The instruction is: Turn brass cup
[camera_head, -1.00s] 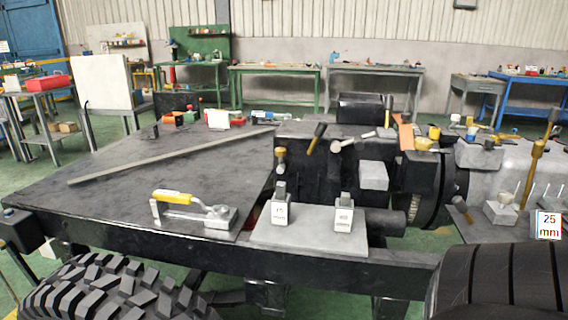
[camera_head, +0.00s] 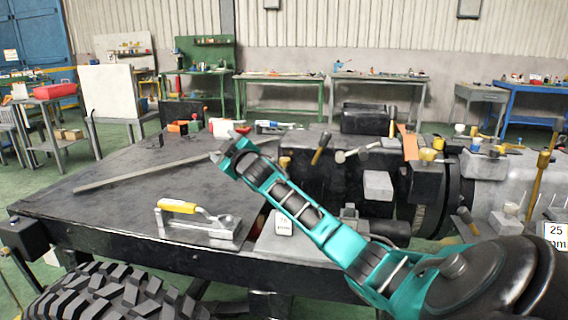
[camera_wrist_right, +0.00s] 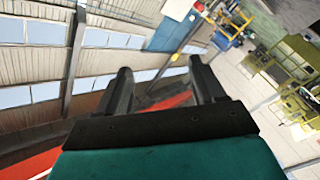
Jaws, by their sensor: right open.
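Brass-coloured pieces stand on the dark engine block: a small brass cap (camera_head: 285,162) at its left end and a yellow-brass cup-like piece (camera_head: 428,155) at the right. I cannot tell which is the brass cup. My right arm reaches in from the lower right. Its gripper (camera_head: 228,143) is open and points up and left over the dark deck, left of both pieces and apart from them. In the right wrist view the two fingers (camera_wrist_right: 160,78) are spread with nothing between them. My left gripper is not in view.
A long grey bar (camera_head: 140,175) crosses the deck. A hammer (camera_head: 355,153) and a wooden-handled tool (camera_head: 321,148) are on the engine block. A grey plate (camera_head: 268,243) is partly hidden by my arm.

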